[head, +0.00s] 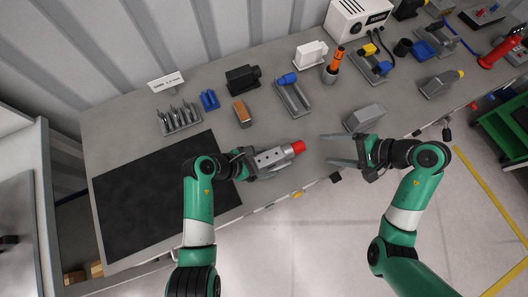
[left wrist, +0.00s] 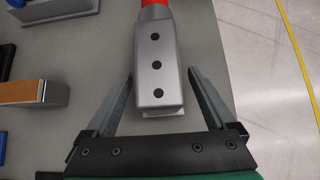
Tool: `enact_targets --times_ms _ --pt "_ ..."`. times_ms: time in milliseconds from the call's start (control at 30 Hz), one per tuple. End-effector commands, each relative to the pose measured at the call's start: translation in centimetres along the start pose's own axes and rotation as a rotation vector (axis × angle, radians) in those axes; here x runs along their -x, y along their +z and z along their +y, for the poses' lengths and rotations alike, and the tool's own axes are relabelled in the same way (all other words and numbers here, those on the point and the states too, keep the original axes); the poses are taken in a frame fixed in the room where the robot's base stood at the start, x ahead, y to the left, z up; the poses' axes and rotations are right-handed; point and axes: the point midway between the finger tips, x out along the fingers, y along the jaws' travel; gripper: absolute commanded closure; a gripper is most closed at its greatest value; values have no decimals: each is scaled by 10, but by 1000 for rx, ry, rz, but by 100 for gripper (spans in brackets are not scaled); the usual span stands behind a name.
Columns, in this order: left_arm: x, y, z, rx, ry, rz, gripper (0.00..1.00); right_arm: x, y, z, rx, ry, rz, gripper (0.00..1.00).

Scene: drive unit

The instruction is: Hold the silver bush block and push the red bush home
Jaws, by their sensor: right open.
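The silver bush block (head: 271,158) lies near the front edge of the bench, with three dark holes in its top. The red bush (head: 298,147) sticks out of its right end. In the left wrist view the block (left wrist: 156,62) points away from me, the bush (left wrist: 153,4) cut off by the top edge. My left gripper (head: 254,163) is open at the block's left end, its fingers on either side with gaps to the block. My right gripper (head: 325,149) is open and empty, its fingertips a little right of the bush. How deep the bush sits is hidden.
A black mat (head: 140,200) covers the bench's left part. Behind the block stand an orange-topped block (head: 242,112) and a grey fixture with a blue part (head: 293,97). A grey block (head: 365,117) stands behind my right gripper. A small yellow object lies at the front edge.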

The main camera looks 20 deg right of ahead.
Motion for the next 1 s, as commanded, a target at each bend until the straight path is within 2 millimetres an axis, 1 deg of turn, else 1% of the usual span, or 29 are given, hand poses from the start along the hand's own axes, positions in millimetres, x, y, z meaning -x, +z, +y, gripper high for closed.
enact_targets --times_ms 400,467,533,667,800,900,1000 --pt "1 1 0 -1 1 -1 10 0 0 0 0 0 0 22" --pt "4 0 1 -1 1 -2 10 0 0 0 0 0 0 22" --pt "11 0 1 -1 2 -2 10 0 0 0 0 0 0 22" --pt "36 0 1 -2 6 -2 10 0 0 0 0 0 0 22" --pt "72 0 2 -1 6 -2 10 0 0 0 0 0 0 22" --pt "94 0 1 -1 5 -1 10 0 0 0 0 0 0 22" --pt "110 0 1 0 3 -1 10 0 0 0 0 0 0 22"
